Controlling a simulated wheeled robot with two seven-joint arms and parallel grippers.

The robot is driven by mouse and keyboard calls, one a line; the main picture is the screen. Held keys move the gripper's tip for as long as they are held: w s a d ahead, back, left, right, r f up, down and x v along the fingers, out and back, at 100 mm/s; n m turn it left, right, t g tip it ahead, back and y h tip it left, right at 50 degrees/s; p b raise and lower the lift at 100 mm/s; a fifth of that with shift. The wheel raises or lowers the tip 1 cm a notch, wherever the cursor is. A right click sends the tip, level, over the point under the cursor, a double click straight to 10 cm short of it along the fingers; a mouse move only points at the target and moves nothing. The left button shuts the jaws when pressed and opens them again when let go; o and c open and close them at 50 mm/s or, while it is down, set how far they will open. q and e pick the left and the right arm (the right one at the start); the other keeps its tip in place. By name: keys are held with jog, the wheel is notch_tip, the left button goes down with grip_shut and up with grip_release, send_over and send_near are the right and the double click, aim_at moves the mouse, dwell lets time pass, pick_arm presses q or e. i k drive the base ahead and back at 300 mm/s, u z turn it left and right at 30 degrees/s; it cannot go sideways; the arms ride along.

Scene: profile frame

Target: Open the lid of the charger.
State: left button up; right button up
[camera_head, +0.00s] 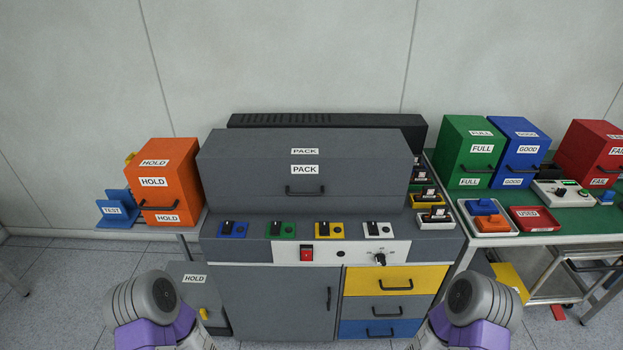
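The charger is a grey cabinet (275,290) in the middle of the head view, with a large grey lid (240,172) on top. The lid carries two PACK labels and appears shut, hiding what is under it. A dark bar handle (305,190) sits on the lid's front face, below the lower label. Only grey and purple links of my two arms show, at the bottom left and bottom right. Neither gripper is in the picture, and nothing of mine touches the lid or handle.
Small colored switch blocks and a control panel (275,250) lie below the lid. An orange HOLD box (151,190) stands close on the left. Green FULL (459,155), blue GOOD (519,170) and red FAIL (577,160) boxes stand on the right table. A wall is behind.

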aim_at(289, 162)
jog(key=k, duration=0.6)
jog(key=z, duration=0.2)
jog(key=i, duration=0.8)
jog(key=u, duration=0.7)
jog(key=i, duration=0.65)
jog(key=u, duration=0.55)
